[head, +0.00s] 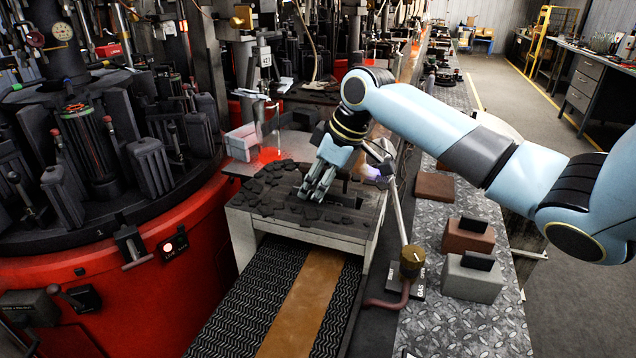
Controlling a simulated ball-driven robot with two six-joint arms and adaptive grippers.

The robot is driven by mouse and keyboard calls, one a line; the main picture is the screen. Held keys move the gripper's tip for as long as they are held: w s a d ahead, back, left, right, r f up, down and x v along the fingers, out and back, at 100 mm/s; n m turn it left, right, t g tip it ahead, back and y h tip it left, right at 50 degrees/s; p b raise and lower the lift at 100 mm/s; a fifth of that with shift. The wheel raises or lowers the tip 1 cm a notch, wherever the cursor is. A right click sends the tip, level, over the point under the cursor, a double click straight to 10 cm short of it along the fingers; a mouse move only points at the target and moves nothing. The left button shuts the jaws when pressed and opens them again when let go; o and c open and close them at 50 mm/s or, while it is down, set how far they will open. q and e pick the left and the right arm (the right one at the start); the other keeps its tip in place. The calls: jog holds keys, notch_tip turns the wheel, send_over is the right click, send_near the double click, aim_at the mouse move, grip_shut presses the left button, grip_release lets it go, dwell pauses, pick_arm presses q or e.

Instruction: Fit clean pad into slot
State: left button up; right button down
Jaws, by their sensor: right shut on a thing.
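My right gripper (316,188) reaches down from the right over the dark top of a grey-framed table (300,229), at the near end of the machine line. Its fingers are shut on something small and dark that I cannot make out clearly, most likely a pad. Several dark, flat, irregular pieces (262,190) lie scattered over this top, around the gripper. On the tread-plate bench at right, a brown block (460,241) and a grey block (467,284) each carry an upright black plate. My left gripper is out of view.
A red rotary machine (150,290) with black moulds fills the left. A ribbed mat (250,297) runs in front.

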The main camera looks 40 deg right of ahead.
aim_at(343, 171)
jog(key=shift+s+f+g, duration=0.3)
jog(key=shift+s+f, duration=0.2)
jog(key=shift+f, duration=0.3)
jog(key=c, duration=1.2)
grip_release()
jog(key=shift+w, duration=0.1)
jog(key=o, duration=0.5)
jog(key=shift+w+f, duration=0.15)
jog(key=shift+w, duration=0.15)
jog(key=shift+o, duration=0.2)
jog(key=shift+s+d, duration=0.2)
jog(key=shift+d, duration=0.1)
jog(key=v, duration=1.1)
jog(key=shift+r, duration=0.45)
jog(key=shift+s+r, duration=0.1)
jog(key=shift+r, duration=0.2)
jog(key=shift+f, duration=0.1)
